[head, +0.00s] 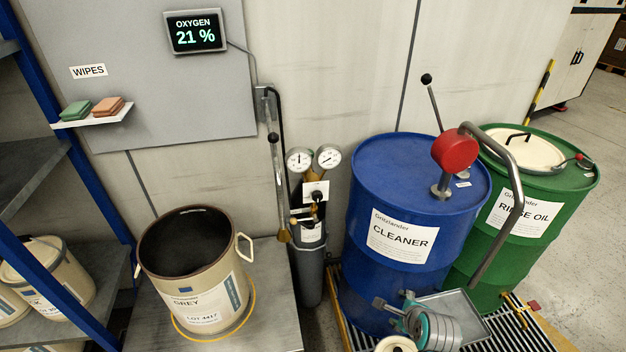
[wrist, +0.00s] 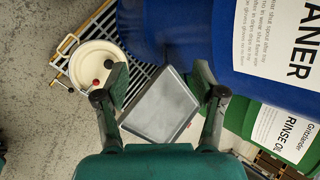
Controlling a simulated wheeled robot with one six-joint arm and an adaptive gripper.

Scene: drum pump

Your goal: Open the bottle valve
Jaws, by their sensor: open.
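The grey gas bottle (head: 309,265) stands against the wall, left of the blue drum, in the head view. Two round gauges (head: 313,159) sit above it on brass fittings. A black knob (head: 317,196) shows in front of a white tag below the gauges. The bottle valve cannot be told clearly from the fittings around it. My gripper (head: 396,302) is low in front of the blue drum, to the right of the bottle and apart from it. In the wrist view my gripper (wrist: 161,84) is open and empty, with a metal tray beyond its fingers; the bottle is not visible there.
The blue CLEANER drum (head: 376,190) carries a red pump with a long bent pipe. The green RINSE OIL drum (head: 565,195) stands behind it. The metal tray (head: 462,308) lies by my gripper.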

